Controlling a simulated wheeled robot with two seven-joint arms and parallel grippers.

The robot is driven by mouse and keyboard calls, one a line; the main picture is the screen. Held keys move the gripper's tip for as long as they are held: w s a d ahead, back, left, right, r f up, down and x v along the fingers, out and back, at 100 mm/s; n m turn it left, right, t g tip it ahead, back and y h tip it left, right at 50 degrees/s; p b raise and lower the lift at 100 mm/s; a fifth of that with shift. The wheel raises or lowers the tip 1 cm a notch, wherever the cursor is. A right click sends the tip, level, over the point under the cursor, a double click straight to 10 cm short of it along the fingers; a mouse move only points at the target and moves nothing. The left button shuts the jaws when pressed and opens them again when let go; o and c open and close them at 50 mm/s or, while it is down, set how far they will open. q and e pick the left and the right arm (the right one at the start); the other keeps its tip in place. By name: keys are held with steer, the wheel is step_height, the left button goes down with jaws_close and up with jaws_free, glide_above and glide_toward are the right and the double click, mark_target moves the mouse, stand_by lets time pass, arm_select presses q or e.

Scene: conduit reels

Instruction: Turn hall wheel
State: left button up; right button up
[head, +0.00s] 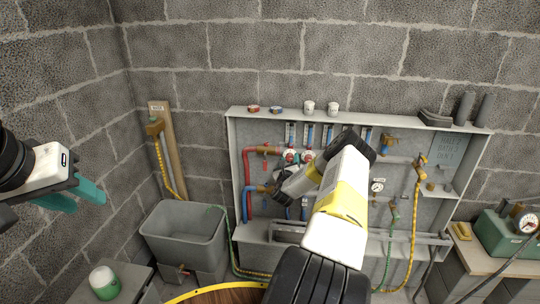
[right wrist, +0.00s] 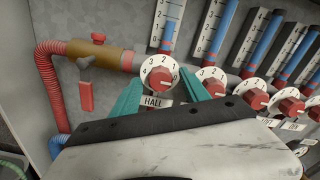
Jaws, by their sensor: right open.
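The hall wheel (right wrist: 162,78) is a red knob on a white numbered dial, with a HALL label (right wrist: 155,101) just below it in the right wrist view. My right gripper (right wrist: 174,84) is open, with one teal finger on each side of the dial. I cannot tell whether the fingers touch it. In the head view my right arm covers part of the wheel row, and the gripper is mostly hidden. My left gripper (head: 78,196) hangs at the far left, away from the panel; its finger gap is unclear.
More red wheels (right wrist: 254,98) stand in a row to the right, below blue-and-red gauges (right wrist: 214,32). A brass valve with a red handle (right wrist: 86,90) and a red hose (right wrist: 52,85) are at left. A grey sink (head: 185,238) stands left of the panel.

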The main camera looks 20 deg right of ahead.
steer(key=shift+w+d, duration=0.15)
steer(key=shift+w, duration=0.05)
steer(key=shift+c, duration=0.2)
jaws_close()
